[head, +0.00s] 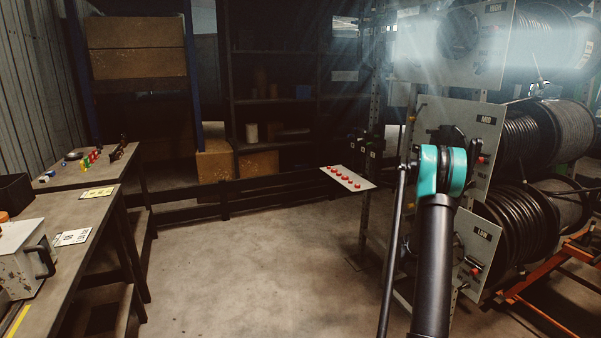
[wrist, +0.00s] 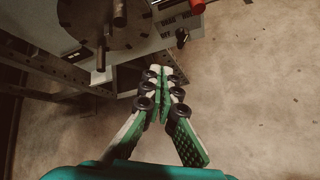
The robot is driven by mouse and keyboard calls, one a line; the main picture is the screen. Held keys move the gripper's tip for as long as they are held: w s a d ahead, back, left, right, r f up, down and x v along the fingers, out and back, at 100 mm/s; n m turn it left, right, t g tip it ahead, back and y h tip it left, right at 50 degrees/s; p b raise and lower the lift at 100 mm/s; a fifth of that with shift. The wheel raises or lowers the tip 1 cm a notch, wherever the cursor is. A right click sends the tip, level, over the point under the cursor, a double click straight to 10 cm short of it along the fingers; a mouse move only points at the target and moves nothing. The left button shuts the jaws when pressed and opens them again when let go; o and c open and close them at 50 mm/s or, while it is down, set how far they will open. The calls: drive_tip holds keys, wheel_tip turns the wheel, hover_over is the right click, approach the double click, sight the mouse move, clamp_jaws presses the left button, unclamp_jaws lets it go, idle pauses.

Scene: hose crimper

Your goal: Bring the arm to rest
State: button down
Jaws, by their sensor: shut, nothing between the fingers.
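My gripper (wrist: 160,85) shows in the wrist view with its green and white fingers closed together and nothing between them. It points past a grey panel (wrist: 147,58) that carries a dark round disc (wrist: 92,18) with rods standing out. I cannot tell whether the fingers touch the panel. In the head view my black arm with its teal joint rises at the right, in front of the hose reel rack, and my fingers cannot be made out there.
Hose reels (head: 522,215) with grey labelled panels (head: 465,140) stand close at the right, above an orange frame (head: 545,308). A white board with red buttons (head: 347,178) juts out left of the rack. Workbenches (head: 75,215) line the left. The middle floor (head: 260,270) is clear.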

drive_tip(key=s+a+r+m+y, duration=0.2)
drive_tip(key=s+a+r+m, duration=0.2)
drive_tip(key=s+a+r, duration=0.45)
drive_tip(key=s+a+r+m+y, duration=0.2)
drive_tip(key=s+a+r+m, duration=0.25)
drive_tip(key=a, duration=0.65)
drive_tip(key=s+a+m+y, duration=0.2)
drive_tip(key=s+a+m, duration=0.2)
drive_tip(key=s+a, duration=0.4)
drive_tip(key=s+a+m+g+y, duration=0.1)
drive_tip(key=s+a+m, duration=0.3)
drive_tip(key=s+a, duration=0.5)
drive_tip(key=s+y, duration=0.1)
drive_tip(key=s, duration=0.7)
drive_tip(key=shift+a+f+y, duration=0.3)
drive_tip(key=shift+f+y, duration=0.1)
